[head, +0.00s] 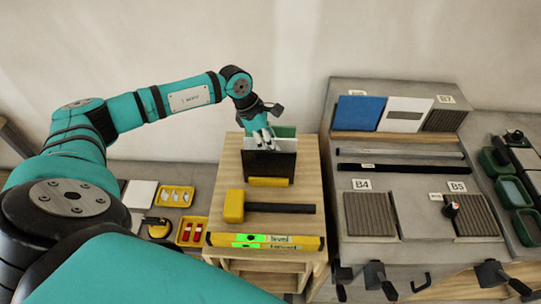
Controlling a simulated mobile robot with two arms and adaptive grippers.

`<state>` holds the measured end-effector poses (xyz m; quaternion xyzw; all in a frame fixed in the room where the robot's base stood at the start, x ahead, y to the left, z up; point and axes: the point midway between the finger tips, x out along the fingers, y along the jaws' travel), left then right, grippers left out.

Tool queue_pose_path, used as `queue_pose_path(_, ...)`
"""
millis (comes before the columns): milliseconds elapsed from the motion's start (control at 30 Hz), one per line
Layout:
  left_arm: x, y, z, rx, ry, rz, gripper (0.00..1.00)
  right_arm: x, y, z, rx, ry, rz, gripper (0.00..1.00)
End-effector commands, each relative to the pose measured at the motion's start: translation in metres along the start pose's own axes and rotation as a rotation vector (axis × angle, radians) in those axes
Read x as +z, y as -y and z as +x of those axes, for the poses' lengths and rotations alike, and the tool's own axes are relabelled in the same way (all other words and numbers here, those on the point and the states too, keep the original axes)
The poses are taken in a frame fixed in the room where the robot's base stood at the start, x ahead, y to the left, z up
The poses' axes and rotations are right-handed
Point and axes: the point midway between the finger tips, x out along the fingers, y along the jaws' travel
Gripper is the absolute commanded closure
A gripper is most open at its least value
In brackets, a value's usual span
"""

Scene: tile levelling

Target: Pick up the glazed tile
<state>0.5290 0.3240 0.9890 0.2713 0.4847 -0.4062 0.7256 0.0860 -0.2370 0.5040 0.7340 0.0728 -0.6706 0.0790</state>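My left gripper (263,139) points down at a small upright stand of tiles on the wooden table. Its fingertips are at the top of the tiles, and whether they grip one is not clear. A dark tile (268,165) stands at the front, with a yellow block at its foot. A pale tile (249,143) shows a thin edge behind it, and a green tile (286,131) shows at the back. The lower parts of the rear tiles are hidden. I cannot tell which one is the glazed tile. My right gripper is not in view.
A yellow-headed mallet (234,206) and a yellow level (264,241) lie in front of the stand on the wooden table (312,172). A grey bench (407,255) with panels, bars and ribbed pads is at right. Yellow trays (176,196) are at left.

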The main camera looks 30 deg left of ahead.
Motion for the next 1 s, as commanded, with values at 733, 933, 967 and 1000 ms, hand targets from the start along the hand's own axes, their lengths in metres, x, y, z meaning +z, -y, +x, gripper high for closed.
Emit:
queue_pose_path(733,-0.0012,0.0000,0.0025,0.000,0.000,0.000,0.88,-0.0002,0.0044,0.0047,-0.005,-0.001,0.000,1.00)
queue_pose_path(933,-0.0012,0.0001,0.0026,0.000,0.000,0.000,1.00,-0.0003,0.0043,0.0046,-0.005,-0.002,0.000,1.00)
queue_pose_path(967,-0.0012,0.0001,0.0026,0.000,0.000,0.000,1.00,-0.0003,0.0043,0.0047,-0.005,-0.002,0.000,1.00)
queue_pose_path(1000,-0.0012,0.0001,0.0026,0.000,0.000,0.000,1.00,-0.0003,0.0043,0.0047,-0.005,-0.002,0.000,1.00)
